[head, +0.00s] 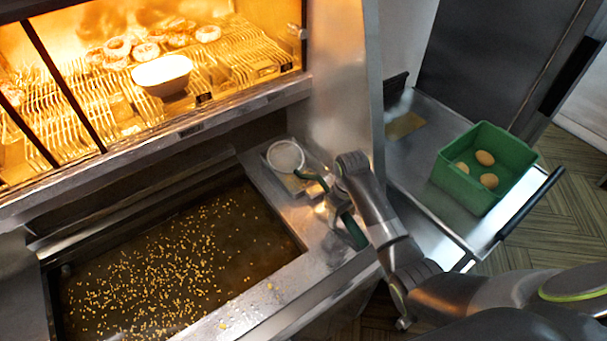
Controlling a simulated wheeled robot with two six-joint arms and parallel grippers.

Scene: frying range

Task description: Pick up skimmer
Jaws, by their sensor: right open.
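The skimmer (286,156) shows as a round, pale mesh head on the metal ledge at the right end of the fryer. Its handle is hard to make out near my gripper. My right gripper (323,202) is open, with its green fingers spread over the ledge just right of and below the mesh head. I cannot tell whether a finger touches the skimmer. My left gripper is not in view.
The fryer vat (160,270) holds dark oil with many floating yellow crumbs. A lit warming cabinet with racks and a white bowl (162,75) stands behind. A metal panel (340,80) rises beside the ledge. A green crate (455,190) with three brown round items sits right.

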